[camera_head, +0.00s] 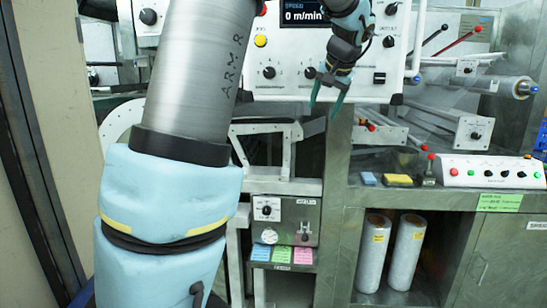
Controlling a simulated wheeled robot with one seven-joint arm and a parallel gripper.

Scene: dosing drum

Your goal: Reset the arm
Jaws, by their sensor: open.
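My gripper (327,98) hangs in the upper middle of the head view, at the end of my arm. Its two green fingers point down and stand apart, with nothing between them. It is in front of the lower edge of a white control panel (290,82) with knobs and a display reading 0 m/min. My arm's large grey and light blue links fill the left of the view and hide part of the machine behind.
A steel bench (400,165) at right carries a yellow block (397,180), a blue block (368,178) and a button box (490,171). Two white rolls (375,252) stand on the shelf below. A small control box (285,220) is at lower middle. A roller (490,86) sticks out at right.

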